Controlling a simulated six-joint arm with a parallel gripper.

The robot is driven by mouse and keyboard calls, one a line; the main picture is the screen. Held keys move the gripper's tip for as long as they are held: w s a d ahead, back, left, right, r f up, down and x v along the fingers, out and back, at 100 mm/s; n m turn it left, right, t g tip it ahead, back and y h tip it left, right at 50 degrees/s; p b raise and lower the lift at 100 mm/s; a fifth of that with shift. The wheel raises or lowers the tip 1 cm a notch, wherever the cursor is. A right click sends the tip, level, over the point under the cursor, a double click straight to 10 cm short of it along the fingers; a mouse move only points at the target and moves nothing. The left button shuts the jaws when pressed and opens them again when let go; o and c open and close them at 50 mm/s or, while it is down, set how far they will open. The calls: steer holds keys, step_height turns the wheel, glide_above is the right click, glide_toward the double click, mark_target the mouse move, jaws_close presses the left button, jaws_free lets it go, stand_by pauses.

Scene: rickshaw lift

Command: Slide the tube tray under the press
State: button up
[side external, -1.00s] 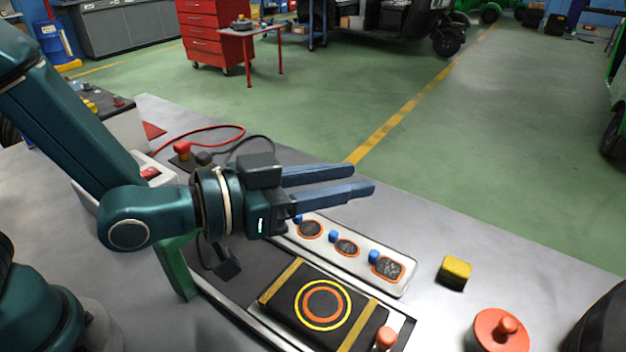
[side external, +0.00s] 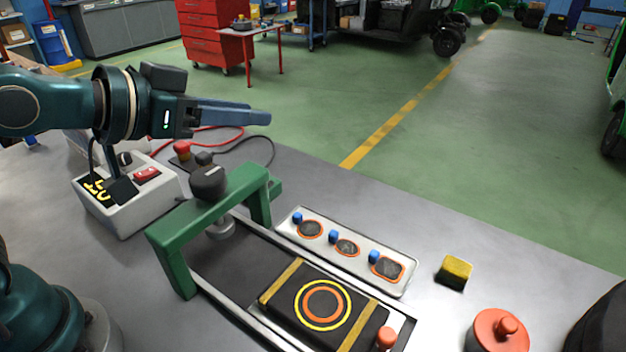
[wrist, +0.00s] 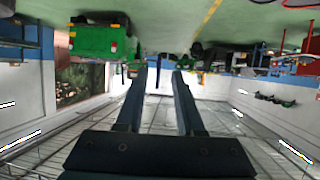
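The tube tray (side external: 355,306) is a dark slab with yellow and orange rings, two yellow straps and an orange knob (side external: 386,338) at its near right corner. It sits on a railed track at the front, outside the press. The press (side external: 165,247) is a green arch with a black knob and a metal plunger, straddling the far left part of the track. My gripper (side external: 262,114) is above and behind the press, pointing right, away from the tray. In the wrist view, its fingers (wrist: 160,72) are apart with nothing between them.
The dark track (side external: 225,262) between tray and press is clear. A silver plate (side external: 410,264) with three round patches and blue pieces lies beside it. A control box (side external: 135,205) stands left of the press. A yellow block (side external: 455,271) and red-lidded pot (side external: 500,335) are at right.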

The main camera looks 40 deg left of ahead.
steer(key=shift+n+g+y, duration=0.4)
steer(key=shift+g+y, duration=0.1)
steer(key=shift+g, duration=0.3)
steer(key=s+a, duration=0.1)
steer(key=s+a+f, duration=0.1)
steer(key=s, duration=0.1)
steer(key=shift+s+a, duration=0.3)
steer(key=shift+a, duration=0.1)
steer(key=shift+s+a+f+g, duration=0.3)
steer(key=shift+s+f, duration=0.1)
steer(key=shift+s, duration=0.3)
